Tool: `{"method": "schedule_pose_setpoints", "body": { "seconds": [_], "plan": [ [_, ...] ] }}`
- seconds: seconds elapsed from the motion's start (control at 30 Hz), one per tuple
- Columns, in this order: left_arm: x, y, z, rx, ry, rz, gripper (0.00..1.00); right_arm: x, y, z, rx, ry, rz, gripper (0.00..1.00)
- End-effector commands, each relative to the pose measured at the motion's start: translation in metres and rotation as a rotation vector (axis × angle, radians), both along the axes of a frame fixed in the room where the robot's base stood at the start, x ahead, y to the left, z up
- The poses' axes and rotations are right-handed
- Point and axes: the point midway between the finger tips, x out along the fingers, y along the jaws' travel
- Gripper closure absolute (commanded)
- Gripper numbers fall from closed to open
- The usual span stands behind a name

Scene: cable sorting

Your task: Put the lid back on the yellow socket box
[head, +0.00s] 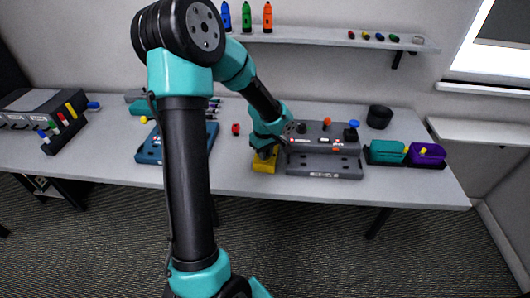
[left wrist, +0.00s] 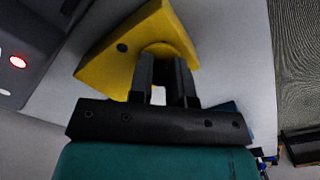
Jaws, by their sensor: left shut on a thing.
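A yellow piece with flat faces and a dark round hole shows in the left wrist view (left wrist: 105,68), and I take it for the lid of the yellow socket box. My left gripper (left wrist: 162,62) is shut on a rounded yellow part of it, between the two dark fingers. In the head view the yellow socket box (head: 264,165) is at the table's front edge, just left of the grey device. My left gripper (head: 266,153) is right over it. I cannot tell box from lid there, or whether they touch. My right gripper is not in view.
A grey device (head: 325,165) with knobs stands close right of the yellow box. Teal (head: 387,151) and purple (head: 427,153) bins and a black cup (head: 379,117) are further right. A blue tray (head: 150,148) lies left, partly behind my arm. A small red object (head: 236,129) lies behind.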

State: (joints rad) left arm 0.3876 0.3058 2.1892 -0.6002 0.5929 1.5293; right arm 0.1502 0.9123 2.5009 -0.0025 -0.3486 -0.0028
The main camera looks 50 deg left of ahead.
Motion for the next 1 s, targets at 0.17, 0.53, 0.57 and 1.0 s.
{"method": "schedule_pose_setpoints", "body": {
  "seconds": [0.17, 0.53, 0.57, 1.0],
  "plan": [
    [-0.0001, 0.0000, -0.0008, 0.000, 0.000, 0.000, 1.00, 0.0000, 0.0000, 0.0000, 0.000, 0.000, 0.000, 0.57],
    [0.0000, 0.0001, -0.0009, 0.000, 0.000, 0.000, 1.00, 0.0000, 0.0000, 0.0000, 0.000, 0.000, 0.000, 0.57],
    [0.0000, 0.0001, -0.0010, 0.000, 0.000, 0.000, 1.00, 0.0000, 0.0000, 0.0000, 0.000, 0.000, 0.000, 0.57],
    [0.0000, 0.0001, -0.0010, 0.000, 0.000, 0.000, 0.69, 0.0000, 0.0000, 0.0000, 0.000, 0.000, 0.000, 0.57]
  ]
}}
